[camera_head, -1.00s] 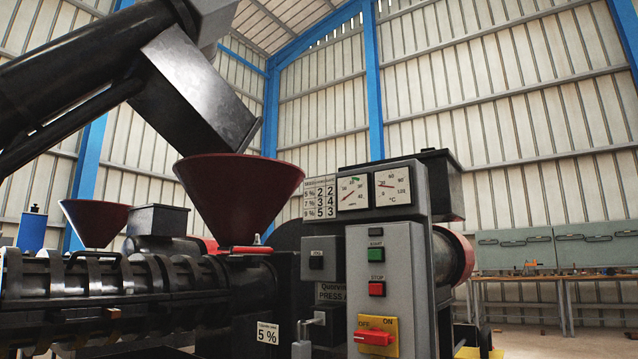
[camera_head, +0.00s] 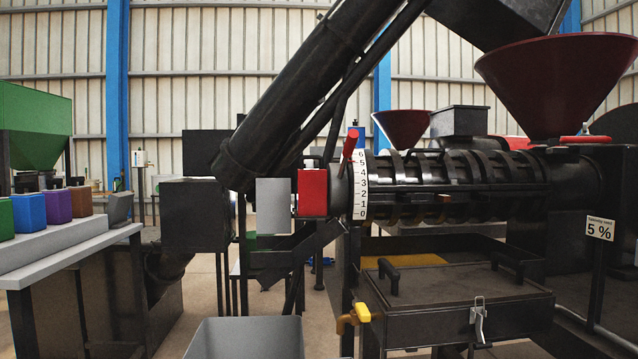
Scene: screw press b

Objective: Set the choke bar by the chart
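The likely choke bar is a red-handled lever (camera_head: 349,146) at the discharge end of the black press barrel (camera_head: 455,183). It tilts slightly right and stands by the upper end of a white scale plate (camera_head: 360,186) numbered 0 at the bottom to 6 at the top. Its exact reading cannot be told. My gripper is not in view.
A black lidded tray (camera_head: 455,300) with a yellow-handled tap (camera_head: 362,314) sits below the barrel. A grey bin (camera_head: 245,338) stands at the bottom. A bench (camera_head: 75,250) with several coloured blocks is at left. A red hopper (camera_head: 555,80) stands above the barrel.

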